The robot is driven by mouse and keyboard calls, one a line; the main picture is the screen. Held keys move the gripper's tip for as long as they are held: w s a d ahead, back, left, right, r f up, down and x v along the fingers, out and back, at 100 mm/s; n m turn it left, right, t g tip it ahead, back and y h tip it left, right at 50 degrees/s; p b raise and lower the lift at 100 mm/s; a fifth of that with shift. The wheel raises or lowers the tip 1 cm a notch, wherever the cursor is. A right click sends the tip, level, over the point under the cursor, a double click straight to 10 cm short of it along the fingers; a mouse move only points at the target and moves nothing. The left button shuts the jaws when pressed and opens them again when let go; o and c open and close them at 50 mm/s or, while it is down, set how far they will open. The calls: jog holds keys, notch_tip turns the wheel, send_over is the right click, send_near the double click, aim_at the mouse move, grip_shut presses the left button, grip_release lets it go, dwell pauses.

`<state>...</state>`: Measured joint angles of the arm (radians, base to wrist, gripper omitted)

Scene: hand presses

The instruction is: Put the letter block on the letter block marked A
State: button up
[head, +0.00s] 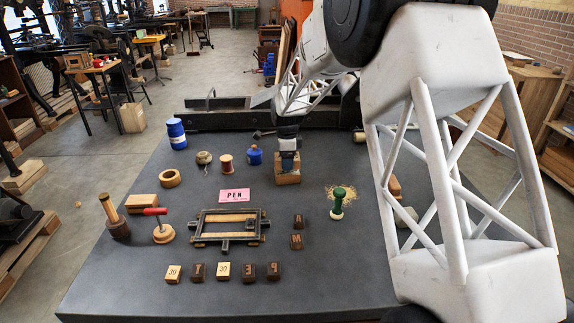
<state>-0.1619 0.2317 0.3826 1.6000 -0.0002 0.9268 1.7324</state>
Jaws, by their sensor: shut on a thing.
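My gripper (288,165) is at the middle rear of the table, pointing down and shut on a small letter block that the fingers mostly hide; its letter cannot be read. A larger light-brown wooden piece (287,179) shows right at the fingertips; I cannot tell if they touch it. Two dark letter blocks, one (298,221) behind the other (296,241), lie right of the wooden frame. Several more blocks stand in a front row, with dark lettered ones (198,272) (248,271) (273,271) among them. I cannot make out which block bears the A.
A metal-edged wooden frame (228,239) lies mid-table, with a pink PEN card (234,195) behind it. Blocks marked 30 (173,274) (223,271) stand in the front row.

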jog(key=shift+f, duration=1.05)
jog(key=shift+f, duration=0.15)
jog(key=o, duration=1)
notch_tip(320, 180, up, 12)
jog(key=shift+r, duration=0.15)
